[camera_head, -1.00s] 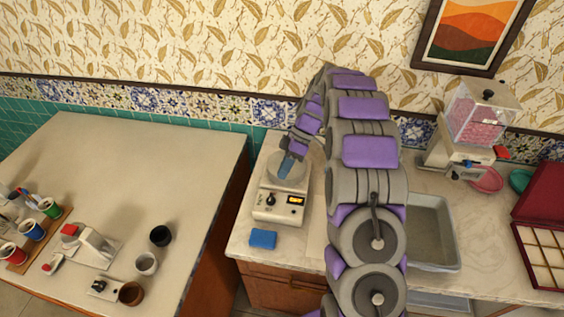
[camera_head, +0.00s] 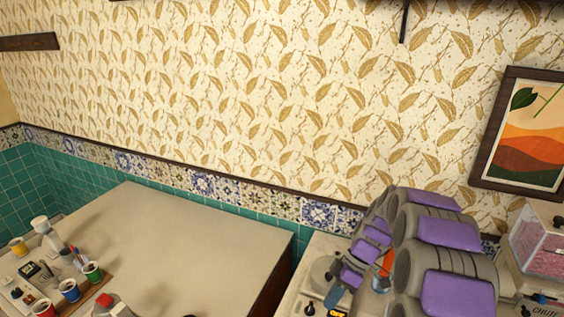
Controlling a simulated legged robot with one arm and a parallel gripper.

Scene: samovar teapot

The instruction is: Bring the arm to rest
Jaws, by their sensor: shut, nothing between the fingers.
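My grey and purple arm rises at the lower right and bends down to the left. My gripper (camera_head: 335,297) is a small blue-grey tip at its end, shut and empty. It hangs beside the pale round top of a countertop device (camera_head: 318,275); I cannot tell whether they touch. The lower part of that device is cut off by the bottom edge.
The left table (camera_head: 180,235) has a bare middle, with several cups and small devices at its left end, such as a green cup (camera_head: 92,272). An orange object (camera_head: 386,264) shows behind my arm. A clear dispenser (camera_head: 540,250) stands at the right, below a framed picture (camera_head: 530,135).

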